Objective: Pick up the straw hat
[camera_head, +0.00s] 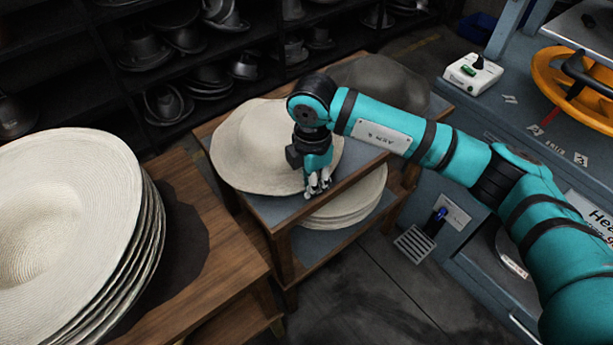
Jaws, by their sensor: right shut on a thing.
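A cream straw hat (245,147) lies on the top shelf of a small wooden stand in the middle of the head view. My right gripper (317,188) is at the near right edge of its brim, pointing down, and is shut on the brim. The fingertips partly hide the brim there. My arm covers part of the hat's right side. My left gripper is not in view.
A tall stack of straw hats (60,220) stands on a wooden table (215,270) at left. More pale hats (350,205) lie on the stand's lower shelf. A dark grey hat (380,85) sits behind my arm. A blue machine with an orange wheel (545,75) is at right.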

